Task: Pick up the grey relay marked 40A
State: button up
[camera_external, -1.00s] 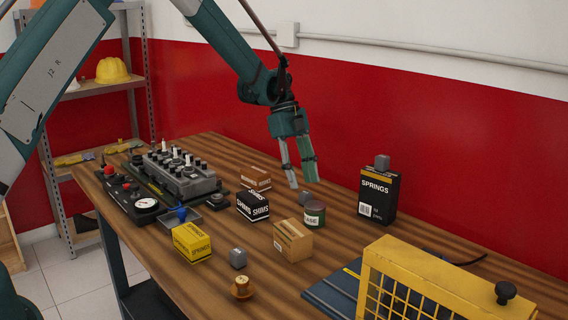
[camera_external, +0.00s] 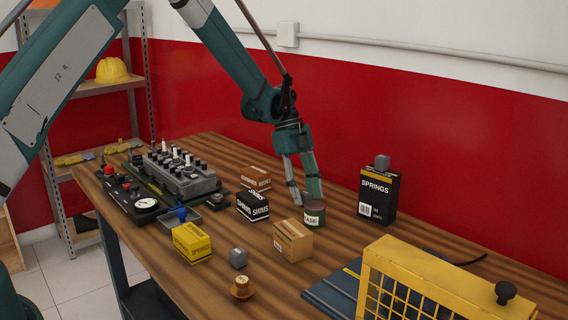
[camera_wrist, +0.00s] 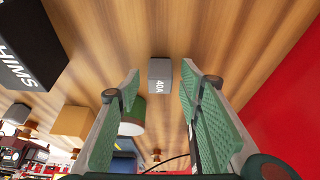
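The grey relay marked 40A (camera_wrist: 159,76) sits on the wooden bench, its white lettering readable in the wrist view. My gripper (camera_wrist: 160,88) is open, with one green-padded finger on each side of the relay and a gap to it on both sides. In the external view my gripper (camera_external: 306,196) points down beside the green can, and its fingers mostly hide this relay. Another grey relay (camera_external: 238,257) lies at the front of the bench, and one more (camera_external: 382,161) sits on top of the black springs box (camera_external: 377,196). Their markings are not readable.
The green can (camera_external: 315,214) stands close to my fingers. A tan box (camera_external: 293,241), black shims box (camera_external: 252,205) and brown box (camera_external: 256,178) are nearby. A yellow cage (camera_external: 420,285) stands front right, and the red wall (camera_external: 440,130) is behind.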

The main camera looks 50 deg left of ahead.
aim_at(306, 192)
jog(key=c, duration=1)
jog(key=shift+o, duration=0.2)
jog(key=shift+r, duration=0.15)
jog(key=shift+r, duration=4.85)
